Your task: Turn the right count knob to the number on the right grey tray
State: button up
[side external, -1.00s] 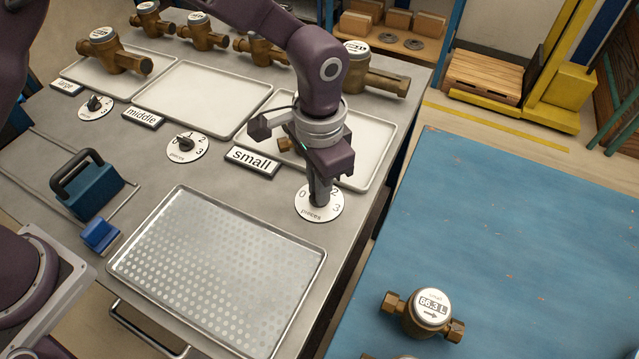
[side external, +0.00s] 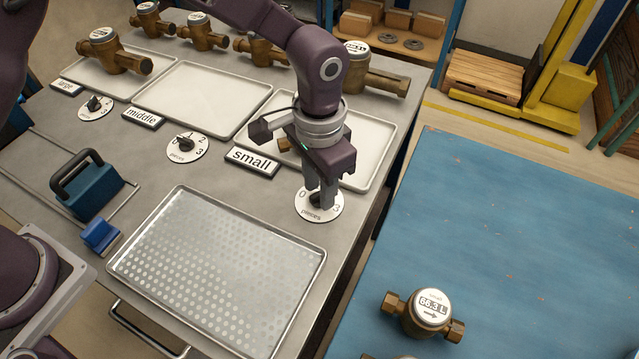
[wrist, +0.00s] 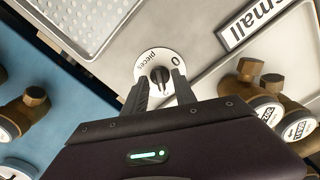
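The right count knob (wrist: 160,77) is a dark pointer on a round white "pieces" dial (wrist: 147,62) in front of the "small" label (side external: 252,160). The dial also shows in the side view (side external: 305,210), with 0 and 3 visible. My gripper (wrist: 160,90) points down over it, open, with one finger on each side of the knob and apparent gaps. The right grey tray (side external: 378,150) lies behind the label. My arm hides much of it in the side view. The wrist view shows several brass meters (wrist: 243,88) on that side; their exact number on the tray is unclear.
Two other dials (side external: 187,148) (side external: 95,107) stand left, by the "middle" and "large" trays. A perforated tray (side external: 215,270) lies in front. A blue table (side external: 500,220) to the right holds a brass meter reading 66.3 L (side external: 425,313).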

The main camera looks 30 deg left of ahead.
jog(key=shift+r, duration=0.1)
notch_tip(320, 180, up, 7)
jog(key=shift+f, duration=0.1)
dwell(0.5)
jog(key=s+a+r+n+t, duration=0.1)
jog(key=s+a+r, duration=0.1)
jog(key=a+r, duration=0.45)
jog(key=s+a+r+n+t, duration=0.1)
jog(key=s+a+r, duration=0.2)
jog(key=a+r, duration=0.35)
jog(key=s+a+n+t, duration=0.1)
jog(key=s+a+n, duration=0.1)
jog(key=s+a, duration=0.3)
jog(key=s+a+r+n+t, duration=0.1)
jog(key=s+a+n+t, duration=0.1)
jog(key=s+a, duration=0.4)
jog(key=s, duration=0.5)
jog(key=shift+r+t, duration=0.15)
jog(key=shift+t, duration=0.15)
